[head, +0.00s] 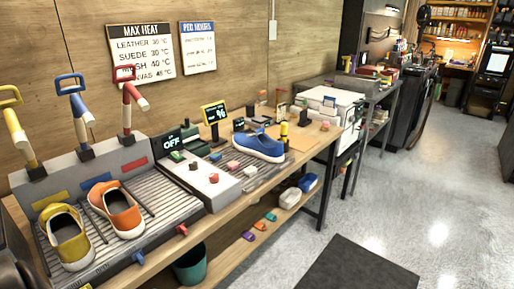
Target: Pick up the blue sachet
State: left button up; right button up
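Neither of my grippers is in view.
Above the shelf, the wooden bench (312,150) holds a blue sneaker (258,146), a yellow shoe (69,240), an orange shoe (122,211) and a control panel (205,180). A green bin (190,265) stands below. The floor (400,215) is open, with a dark mat (357,265).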

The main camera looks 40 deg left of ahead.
aim_at(215, 157)
jog(key=i+l+u, duration=0.1)
jog(key=i+u, duration=0.15)
jog(key=i, duration=0.2)
jog(key=i+l+u, duration=0.25)
jog(key=i, duration=0.25)
jog(key=i+l+u, duration=0.2)
jog(key=i, duration=0.25)
